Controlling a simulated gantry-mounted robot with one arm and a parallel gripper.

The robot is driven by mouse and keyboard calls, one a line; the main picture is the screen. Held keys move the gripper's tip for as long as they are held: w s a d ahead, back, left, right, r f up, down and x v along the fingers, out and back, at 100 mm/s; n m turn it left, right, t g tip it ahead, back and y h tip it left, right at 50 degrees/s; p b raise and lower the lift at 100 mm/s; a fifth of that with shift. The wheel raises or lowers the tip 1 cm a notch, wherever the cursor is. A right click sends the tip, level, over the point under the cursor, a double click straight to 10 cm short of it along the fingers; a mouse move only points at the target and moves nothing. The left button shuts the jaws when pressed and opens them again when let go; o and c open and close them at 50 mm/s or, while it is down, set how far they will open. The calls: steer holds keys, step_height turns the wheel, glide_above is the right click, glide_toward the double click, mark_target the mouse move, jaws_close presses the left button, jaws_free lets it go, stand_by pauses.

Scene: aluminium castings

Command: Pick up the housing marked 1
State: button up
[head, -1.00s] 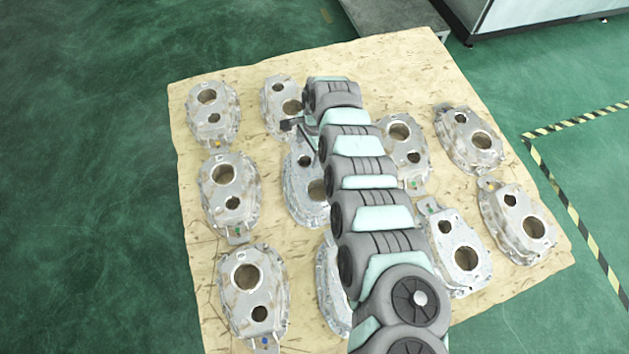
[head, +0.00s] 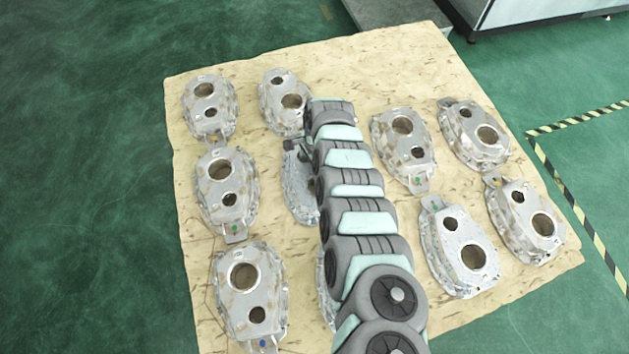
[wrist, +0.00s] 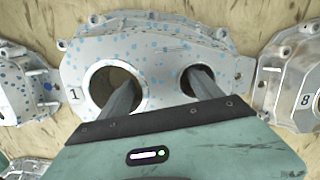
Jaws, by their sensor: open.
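The housing marked 1 (wrist: 160,50) is a grey casting with blue speckles, in the middle of the wrist view. It has a large round hole on the left and a smaller one on the right. My gripper (wrist: 162,78) is open, its two dark fingers spread apart. One finger overlaps the large hole and the other the small hole; I cannot tell how deep they reach. In the head view my arm's end is over a housing (head: 297,195) in the second column, which is mostly hidden behind the arm.
A housing marked 8 (wrist: 290,75) sits close on the right, and another speckled housing (wrist: 22,85) close on the left. Several more housings stand in rows on the wooden board (head: 340,65). Narrow bare strips of board separate them.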

steer(key=shift+f, duration=0.1)
steer(key=shift+c, duration=0.3)
jaws_close()
stand_by(0.4)
stand_by(0.4)
